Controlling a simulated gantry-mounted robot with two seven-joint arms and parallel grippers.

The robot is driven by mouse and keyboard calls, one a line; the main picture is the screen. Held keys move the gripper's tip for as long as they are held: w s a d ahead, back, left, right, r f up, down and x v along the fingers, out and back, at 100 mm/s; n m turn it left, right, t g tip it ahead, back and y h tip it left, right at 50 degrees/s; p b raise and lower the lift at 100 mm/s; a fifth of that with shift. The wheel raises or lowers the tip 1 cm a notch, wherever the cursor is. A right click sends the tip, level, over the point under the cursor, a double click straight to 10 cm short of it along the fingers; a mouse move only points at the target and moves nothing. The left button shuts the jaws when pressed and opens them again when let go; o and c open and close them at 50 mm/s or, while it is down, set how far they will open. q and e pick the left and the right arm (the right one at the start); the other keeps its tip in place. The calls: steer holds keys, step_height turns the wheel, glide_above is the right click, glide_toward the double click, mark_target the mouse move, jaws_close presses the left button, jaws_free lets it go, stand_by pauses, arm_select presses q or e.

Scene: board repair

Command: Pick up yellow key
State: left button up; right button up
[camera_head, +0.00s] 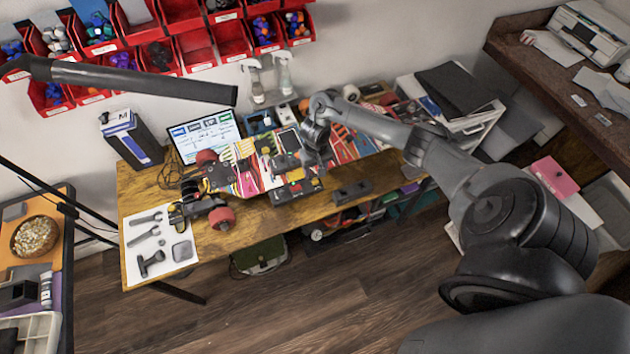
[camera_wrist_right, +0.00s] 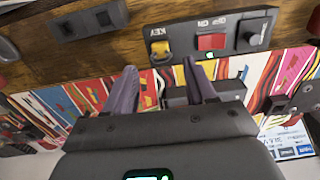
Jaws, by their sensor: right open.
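In the head view the right gripper (camera_head: 318,158) hangs over the colourful board behind the box. My left gripper is not in view.
A skateboard part with red wheels (camera_head: 221,218) lies left of the box. A white sheet with wrenches (camera_head: 150,235) is at the table's left end. A dark block (camera_head: 352,191) lies to the right.

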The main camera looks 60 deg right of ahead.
mark_target(315, 176)
steer(key=shift+f, duration=2.35)
jaws_close()
